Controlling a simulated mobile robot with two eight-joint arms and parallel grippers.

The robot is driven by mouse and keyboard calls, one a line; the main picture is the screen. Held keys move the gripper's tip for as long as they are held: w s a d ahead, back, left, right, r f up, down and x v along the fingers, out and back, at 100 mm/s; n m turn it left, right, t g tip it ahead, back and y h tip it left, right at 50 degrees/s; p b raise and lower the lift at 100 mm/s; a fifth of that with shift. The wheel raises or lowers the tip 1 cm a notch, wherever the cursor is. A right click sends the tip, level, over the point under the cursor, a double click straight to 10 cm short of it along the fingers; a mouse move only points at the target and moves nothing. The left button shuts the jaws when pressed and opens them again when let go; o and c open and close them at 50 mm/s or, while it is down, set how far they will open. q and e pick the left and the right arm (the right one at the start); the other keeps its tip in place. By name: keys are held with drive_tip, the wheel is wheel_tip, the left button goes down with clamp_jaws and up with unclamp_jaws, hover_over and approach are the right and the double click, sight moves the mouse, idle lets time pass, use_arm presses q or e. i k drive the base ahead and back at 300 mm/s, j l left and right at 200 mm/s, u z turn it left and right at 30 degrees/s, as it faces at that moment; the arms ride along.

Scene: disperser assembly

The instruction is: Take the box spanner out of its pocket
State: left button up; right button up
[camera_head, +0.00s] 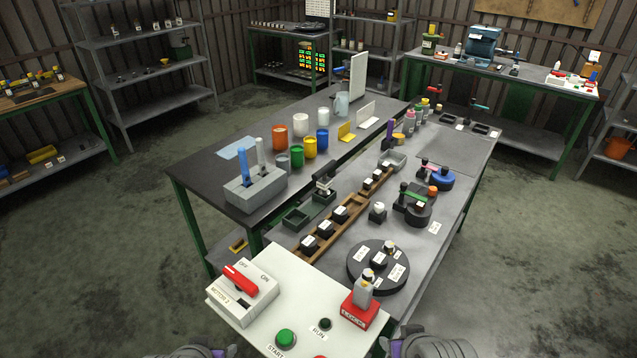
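A grey block (256,193) stands on the near left part of the dark table, with a blue upright tool (243,165) and a pale grey upright tool (261,151) in its pockets. I cannot tell for sure which thing is the box spanner; no label on these tools can be read. My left gripper (222,351) shows only partly at the bottom edge, below the white control panel. My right gripper (388,342) shows partly at the bottom edge, to the right of the panel. Both are well away from the block, and their fingers are mostly cut off.
The white panel (300,285) with a red switch (240,279), a green button (285,337) and a red lock box (360,310) stands nearest me. Behind it are a round black stand (358,279), a wooden rack (350,212) and several coloured cups (310,147). Floor is clear at right.

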sight(322, 181)
drive_tip(key=i+j+z, duration=0.1)
drive_tip(key=j, duration=0.3)
drive_tip(key=i+j+z, duration=0.15)
drive_tip(key=i+j, duration=0.15)
drive_tip(key=j, duration=0.15)
drive_tip(key=i+j+z, duration=0.1)
drive_tip(key=j, duration=0.35)
drive_tip(key=i+j+z, duration=0.15)
drive_tip(key=j, duration=0.3)
drive_tip(key=i+j+z, duration=0.1)
drive_tip(key=j, duration=0.4)
drive_tip(key=i+j+z, duration=0.1)
drive_tip(key=j, duration=0.4)
drive_tip(key=i+j+z, duration=0.15)
drive_tip(key=j, duration=0.35)
drive_tip(key=i+j+z, duration=0.15)
drive_tip(key=i, duration=0.25)
drive_tip(key=i+j+z, duration=0.15)
drive_tip(key=i+j, duration=0.3)
drive_tip(key=i, duration=0.2)
